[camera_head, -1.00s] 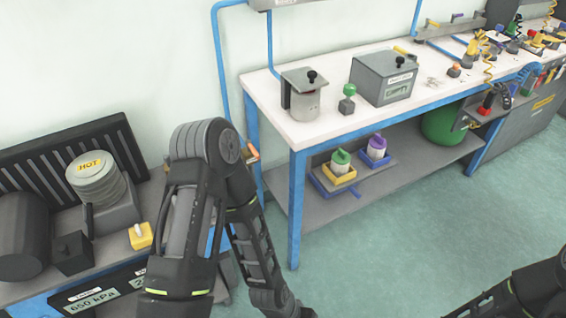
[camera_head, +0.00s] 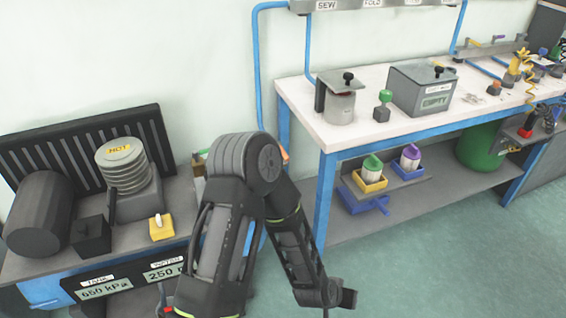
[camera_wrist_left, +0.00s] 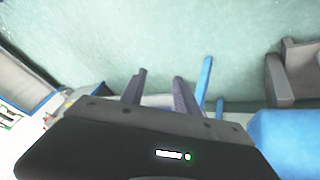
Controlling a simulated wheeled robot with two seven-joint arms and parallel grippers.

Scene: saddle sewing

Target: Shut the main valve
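I cannot identify the main valve for certain. A small orange piece (camera_head: 285,156) beside the blue pipe (camera_head: 259,75) shows just behind my left arm's elbow, mostly hidden. A yellow block with a white knob (camera_head: 161,229) stands at the front of the left bench. My left forearm slopes down to the right, in front of the white table's near leg; its fingers are not clear in the head view. In the left wrist view my left gripper (camera_wrist_left: 160,90) has its two fingers apart, with nothing seen between them. My right gripper is out of view.
A dark tank (camera_head: 40,215) and a stacked cylinder marked HOT (camera_head: 124,165) stand on the left bench above a 650 kPa gauge panel (camera_head: 103,290). The white table (camera_head: 360,128) holds a pot and a grey box. The floor (camera_head: 450,255) at the right is open.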

